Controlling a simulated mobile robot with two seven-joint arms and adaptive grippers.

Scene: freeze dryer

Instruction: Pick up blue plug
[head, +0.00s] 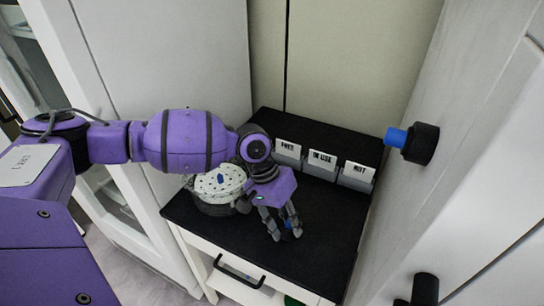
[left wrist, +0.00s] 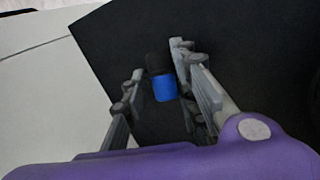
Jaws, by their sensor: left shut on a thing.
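A small blue plug with a black end (left wrist: 165,89) is between the fingers of my left gripper (left wrist: 157,62) in the left wrist view. In the head view my left gripper (head: 286,235) points down over the black tabletop, shut on the plug, and only a bit of blue (head: 288,225) shows between its fingers. I cannot tell whether the plug still touches the tabletop. Another blue piece (head: 396,137) sticks out of a black round knob (head: 422,144) on the grey panel at the right. My right gripper is not in view.
A round white-topped container (head: 220,183) with dark dots stands at the tabletop's left, close to my left arm. Three labelled bins (head: 323,164) line the back. The black tabletop (head: 325,225) is clear right of my gripper. A second black knob (head: 424,289) is lower right.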

